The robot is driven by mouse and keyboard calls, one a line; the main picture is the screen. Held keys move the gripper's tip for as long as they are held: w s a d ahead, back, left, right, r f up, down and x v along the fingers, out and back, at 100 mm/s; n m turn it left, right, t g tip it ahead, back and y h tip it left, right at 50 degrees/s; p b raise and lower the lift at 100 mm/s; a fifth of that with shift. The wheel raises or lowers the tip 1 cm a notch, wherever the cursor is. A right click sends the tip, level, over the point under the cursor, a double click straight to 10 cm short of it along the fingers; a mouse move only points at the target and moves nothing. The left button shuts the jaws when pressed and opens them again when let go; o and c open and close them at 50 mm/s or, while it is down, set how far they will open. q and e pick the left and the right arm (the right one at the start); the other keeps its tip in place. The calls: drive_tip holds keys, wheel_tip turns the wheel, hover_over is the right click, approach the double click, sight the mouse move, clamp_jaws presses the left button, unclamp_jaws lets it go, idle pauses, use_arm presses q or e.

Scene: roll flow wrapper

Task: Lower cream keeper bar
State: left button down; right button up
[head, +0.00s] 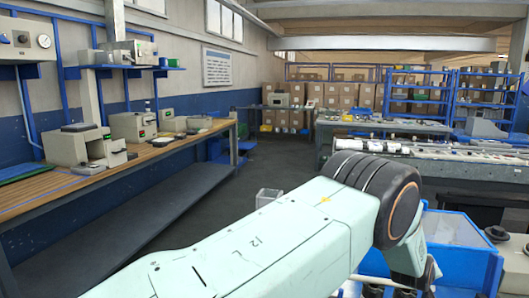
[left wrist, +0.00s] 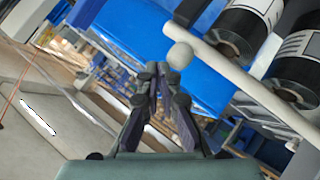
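The cream keeper bar (left wrist: 245,80) runs diagonally across the upper right of the left wrist view. A round pale knob (left wrist: 179,55) is at its upper left end. Two black rolls with white labels (left wrist: 238,35) lie right behind the bar. My left gripper (left wrist: 157,72) has its dark fingertips together, just short of the knob and to its left in the picture. I see nothing between the tips; whether they touch the knob is unclear. My right gripper is not in view.
A long workbench (head: 120,170) with instruments lines the left wall. A machine table (head: 470,158) stands at the right.

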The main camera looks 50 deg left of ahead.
use_arm(q)
drive_tip(key=shift+s+d+f, duration=0.2)
drive_tip(key=shift+s+f, duration=0.1)
drive_tip(key=shift+f, duration=0.25)
drive_tip(key=shift+a, duration=0.1)
drive_tip(key=s+d+r+p, duration=0.1)
drive_tip(key=s+d+r, duration=0.15)
drive_tip(key=r, duration=0.35)
drive_tip(key=s+d+r+p, duration=0.1)
drive_tip(key=s+r+p, duration=0.15)
drive_tip(key=r, duration=0.45)
drive_tip(key=s+a+f+m+g+b, duration=0.35)
drive_tip(key=s+f+m, duration=0.45)
drive_tip(key=s+f, duration=1.3)
drive_tip(key=s+a+f+g+b, duration=0.1)
drive_tip(key=s+f+g, duration=0.3)
drive_tip(key=s, duration=1.1)
drive_tip(key=s+a+f+m+g+b, duration=0.1)
drive_tip(key=s+f+g+b, duration=0.2)
drive_tip(key=s+f, duration=0.7)
drive_tip(key=s+b, duration=0.1)
drive_tip(key=s, duration=0.5)
drive_tip(key=shift+m+g+h, duration=0.3)
drive_tip(key=shift+g+h, duration=0.05)
drive_tip(key=shift+h, duration=0.05)
